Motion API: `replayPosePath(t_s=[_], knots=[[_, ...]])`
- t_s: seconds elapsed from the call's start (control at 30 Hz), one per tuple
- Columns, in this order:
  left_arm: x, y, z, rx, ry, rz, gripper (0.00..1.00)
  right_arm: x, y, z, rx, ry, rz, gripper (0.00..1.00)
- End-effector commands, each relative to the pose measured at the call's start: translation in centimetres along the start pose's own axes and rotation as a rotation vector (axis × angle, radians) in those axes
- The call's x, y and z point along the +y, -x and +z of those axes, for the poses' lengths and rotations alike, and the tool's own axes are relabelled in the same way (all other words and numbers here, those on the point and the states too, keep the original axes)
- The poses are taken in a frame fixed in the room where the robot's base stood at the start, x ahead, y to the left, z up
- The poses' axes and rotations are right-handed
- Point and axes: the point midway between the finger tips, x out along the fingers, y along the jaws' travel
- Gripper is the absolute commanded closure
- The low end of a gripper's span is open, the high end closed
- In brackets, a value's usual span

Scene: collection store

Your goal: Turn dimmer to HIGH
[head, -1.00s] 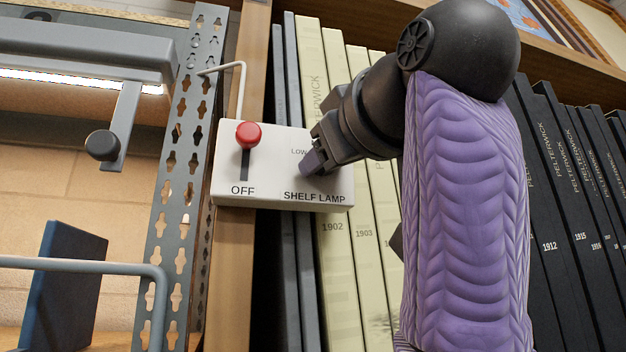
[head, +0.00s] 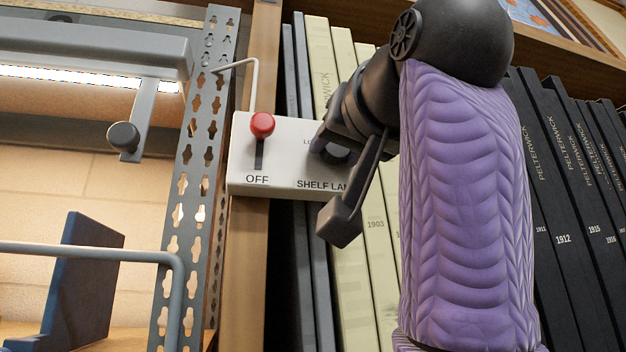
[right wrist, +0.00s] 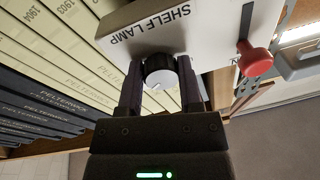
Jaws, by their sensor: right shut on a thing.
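The white control box (head: 241,165) reads OFF and SHELF LAMP, partly covered. It also shows in the right wrist view (right wrist: 215,25). The dimmer knob (right wrist: 160,70) is black-sided with a pale face and a thin mark; it sits between the two fingers of my right gripper (right wrist: 161,82). In the head view my right gripper (head: 329,183) is rolled, one finger at the box and the other hanging below. It hides most of the knob and scale; only part of LOW shows. I cannot read the setting. My left gripper is out of view.
A red-tipped lever (head: 262,125) stands at the top of its slot above OFF. A perforated metal upright (head: 197,180) and a lit lamp bar (head: 90,75) are at left. Pale volumes (head: 345,255) and black volumes (head: 560,200) stand behind my right arm.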

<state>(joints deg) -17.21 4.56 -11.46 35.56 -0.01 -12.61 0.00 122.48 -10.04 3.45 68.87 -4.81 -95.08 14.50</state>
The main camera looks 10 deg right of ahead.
Motion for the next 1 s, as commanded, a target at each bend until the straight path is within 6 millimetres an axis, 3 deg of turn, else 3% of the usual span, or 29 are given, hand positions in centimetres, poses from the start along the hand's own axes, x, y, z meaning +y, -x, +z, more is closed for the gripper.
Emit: replayPosePath(t_s=[0.53,0.57,0.7,1.0], knots=[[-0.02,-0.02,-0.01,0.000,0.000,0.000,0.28,-0.02,0.12,-0.22,0.010,-0.020,0.001,1.00],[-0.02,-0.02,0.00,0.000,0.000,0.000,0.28,-0.03,0.12,-0.22,0.010,-0.019,0.001,0.48],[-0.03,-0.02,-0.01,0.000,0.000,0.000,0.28,-0.01,0.09,-0.16,0.008,-0.019,0.001,0.19],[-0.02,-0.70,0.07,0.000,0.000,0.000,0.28,0.05,0.85,0.13,0.006,-0.019,0.002,0.19]])
